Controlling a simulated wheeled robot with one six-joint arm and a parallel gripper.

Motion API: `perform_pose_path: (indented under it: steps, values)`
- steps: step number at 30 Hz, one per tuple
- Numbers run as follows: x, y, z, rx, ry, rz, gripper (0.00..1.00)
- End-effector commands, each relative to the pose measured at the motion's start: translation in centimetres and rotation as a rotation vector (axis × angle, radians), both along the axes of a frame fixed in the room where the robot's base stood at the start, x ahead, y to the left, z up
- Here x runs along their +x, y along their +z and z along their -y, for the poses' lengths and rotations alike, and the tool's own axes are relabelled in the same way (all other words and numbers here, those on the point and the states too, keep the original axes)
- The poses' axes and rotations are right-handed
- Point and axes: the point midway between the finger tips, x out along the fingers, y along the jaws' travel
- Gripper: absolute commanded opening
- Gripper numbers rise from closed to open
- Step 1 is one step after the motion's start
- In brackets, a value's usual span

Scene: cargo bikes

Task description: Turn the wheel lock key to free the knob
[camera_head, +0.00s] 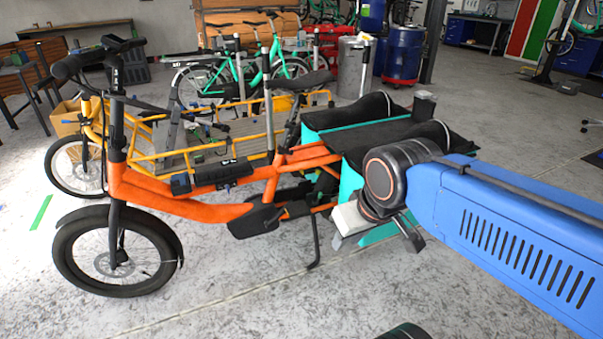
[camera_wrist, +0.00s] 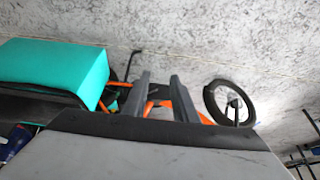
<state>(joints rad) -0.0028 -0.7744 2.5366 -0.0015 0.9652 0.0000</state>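The orange cargo bike (camera_head: 190,205) stands in the middle of the head view, with its front wheel (camera_head: 115,250) at lower left. Its rear wheel is hidden by the teal and black bags (camera_head: 350,180) and my arm. I cannot make out a wheel lock, key or knob in either view. My gripper (camera_wrist: 162,95) shows two grey fingers, apart and with nothing between them, in the wrist view. Orange frame parts and a wheel (camera_wrist: 230,102) appear beyond the fingers, and a teal bag (camera_wrist: 55,70) lies to their left. In the head view my wrist is beside the bags.
A yellow cargo bike (camera_head: 170,160) stands close behind the orange one. Green bikes (camera_head: 240,75), a grey drum (camera_head: 355,65) and a blue drum (camera_head: 403,55) are farther back. The concrete floor (camera_head: 200,310) in front is mostly clear. A kickstand (camera_head: 316,245) reaches the floor.

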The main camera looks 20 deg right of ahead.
Motion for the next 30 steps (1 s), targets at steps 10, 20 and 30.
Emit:
perform_pose_path:
  steps: [10,20,30]
  values:
    - [7.1,-1.0,1.6,-0.034,-0.021,0.090,0.25]
    - [17.8,-3.1,4.5,-0.088,-0.029,0.256,0.25]
    - [27.0,-6.3,7.4,-0.125,-0.013,0.423,0.25]
